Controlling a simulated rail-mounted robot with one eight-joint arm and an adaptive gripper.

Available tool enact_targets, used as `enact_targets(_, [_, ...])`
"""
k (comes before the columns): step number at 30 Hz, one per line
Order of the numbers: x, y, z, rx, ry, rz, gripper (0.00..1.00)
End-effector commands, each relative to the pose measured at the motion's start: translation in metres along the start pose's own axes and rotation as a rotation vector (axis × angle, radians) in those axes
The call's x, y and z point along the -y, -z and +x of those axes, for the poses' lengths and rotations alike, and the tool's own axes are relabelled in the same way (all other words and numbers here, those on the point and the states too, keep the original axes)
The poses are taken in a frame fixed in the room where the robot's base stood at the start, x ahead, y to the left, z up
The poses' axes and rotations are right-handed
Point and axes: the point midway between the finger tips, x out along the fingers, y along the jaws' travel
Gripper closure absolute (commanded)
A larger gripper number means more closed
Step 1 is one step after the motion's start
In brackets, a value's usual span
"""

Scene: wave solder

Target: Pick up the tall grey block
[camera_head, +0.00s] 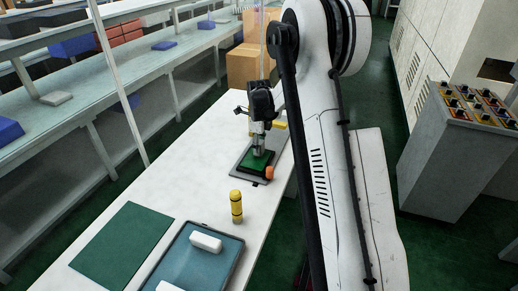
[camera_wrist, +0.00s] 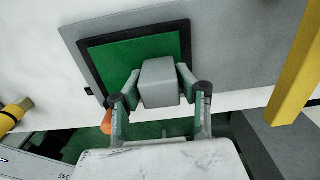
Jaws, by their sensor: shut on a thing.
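The tall grey block (camera_wrist: 160,83) is between the two fingertips of my gripper (camera_wrist: 160,88) in the wrist view, with a finger against each side. My gripper (camera_head: 258,138) is shut on it. In the head view the block (camera_head: 259,151) shows small below my gripper, over a green square pad with a black border (camera_head: 249,166). The pad also shows behind the block in the wrist view (camera_wrist: 112,62). Whether the block touches the pad is hard to tell.
The pad lies on a grey plate (camera_head: 239,168) on the white table (camera_head: 180,195). An orange round thing (camera_head: 269,173) is at the pad's corner. A yellow-black cylinder (camera_head: 236,206), a blue tray (camera_head: 238,246) and a green mat (camera_head: 122,243) are nearer. A yellow bar (camera_wrist: 297,70) is beside the plate.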

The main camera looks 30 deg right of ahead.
Motion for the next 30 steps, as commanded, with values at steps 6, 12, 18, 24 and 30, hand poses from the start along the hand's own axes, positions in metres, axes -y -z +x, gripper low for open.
enact_targets(6, [0.000,0.000,0.000,0.000,0.000,0.000,1.00])
enact_targets(12, [0.000,0.000,-0.004,0.000,0.000,0.000,1.00])
enact_targets(18, [0.000,0.000,-0.025,0.000,0.000,0.000,1.00])
enact_targets(24, [-0.025,-0.010,-0.056,0.000,0.000,-0.005,1.00])
enact_targets(30, [-0.065,-0.026,-0.082,0.000,0.000,-0.004,1.00])
